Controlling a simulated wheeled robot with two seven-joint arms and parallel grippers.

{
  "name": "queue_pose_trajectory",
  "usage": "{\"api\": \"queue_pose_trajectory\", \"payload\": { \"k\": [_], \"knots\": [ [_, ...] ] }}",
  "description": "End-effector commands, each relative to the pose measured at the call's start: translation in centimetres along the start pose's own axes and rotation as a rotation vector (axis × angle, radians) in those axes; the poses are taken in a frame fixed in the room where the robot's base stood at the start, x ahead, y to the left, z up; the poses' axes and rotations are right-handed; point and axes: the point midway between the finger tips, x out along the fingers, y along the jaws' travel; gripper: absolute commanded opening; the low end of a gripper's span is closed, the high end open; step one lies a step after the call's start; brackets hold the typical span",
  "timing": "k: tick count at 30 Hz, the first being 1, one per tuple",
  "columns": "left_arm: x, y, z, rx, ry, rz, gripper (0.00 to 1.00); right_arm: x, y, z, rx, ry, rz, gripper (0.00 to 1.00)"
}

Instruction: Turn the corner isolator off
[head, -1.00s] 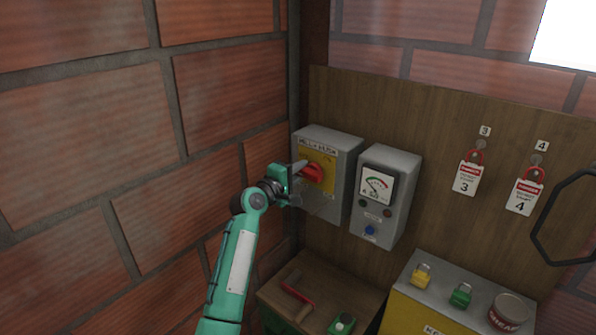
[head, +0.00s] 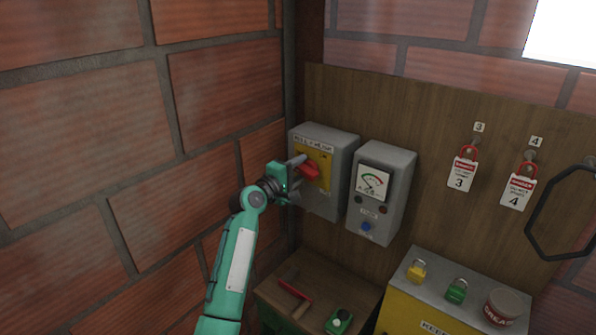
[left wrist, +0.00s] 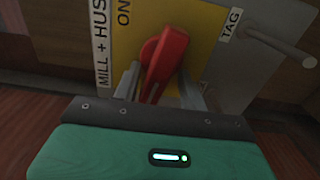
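The corner isolator (head: 325,198) is a grey box on the wooden board by the brick corner. It has a yellow plate, a red rotary handle (head: 309,169) and a label reading MILL + HUSK. In the left wrist view the red handle (left wrist: 163,60) stands out from the yellow plate (left wrist: 204,32), near the word ON. My left gripper (head: 297,166) is at the front of the isolator. Its fingers (left wrist: 158,88) lie on either side of the handle, with gaps seeming to show, so it looks open around it. My right gripper is not in view.
A grey meter box (head: 383,200) stands close to the isolator's right. Tags 3 (head: 462,175) and 4 (head: 517,193) hang further right. Below are a wooden shelf (head: 325,275) with a red-handled tool and a yellow box (head: 400,315) bearing padlocks and a tin. Brick wall closes the left.

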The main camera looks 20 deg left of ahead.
Motion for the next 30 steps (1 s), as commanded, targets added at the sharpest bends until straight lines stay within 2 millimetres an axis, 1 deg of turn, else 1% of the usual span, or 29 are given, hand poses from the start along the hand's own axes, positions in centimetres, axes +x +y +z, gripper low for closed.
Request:
{"api": "queue_pose_trajectory", "payload": {
  "k": [4,8,11,21,24,27,30],
  "knots": [
    [-0.2,-0.1,-0.1,0.001,0.001,0.001,0.42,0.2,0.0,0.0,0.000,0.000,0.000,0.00],
    [-1.4,-0.2,-0.1,0.003,0.003,0.003,0.42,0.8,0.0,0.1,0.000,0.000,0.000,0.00],
    [-2.9,-0.3,-0.1,0.003,0.003,0.003,0.42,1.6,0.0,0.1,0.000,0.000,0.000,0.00],
    [-9.5,-0.4,0.0,0.005,0.003,0.003,0.42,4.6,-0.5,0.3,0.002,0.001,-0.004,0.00],
    [-11.2,-0.3,0.1,0.004,0.001,0.002,0.42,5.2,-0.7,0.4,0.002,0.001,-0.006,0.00],
    [-12.5,-0.2,0.1,0.002,0.000,0.002,0.42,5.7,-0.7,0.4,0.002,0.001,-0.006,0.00],
    [-13.3,-0.2,0.1,0.002,-0.001,0.000,0.42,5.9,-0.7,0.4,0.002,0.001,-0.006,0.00]
  ]
}}
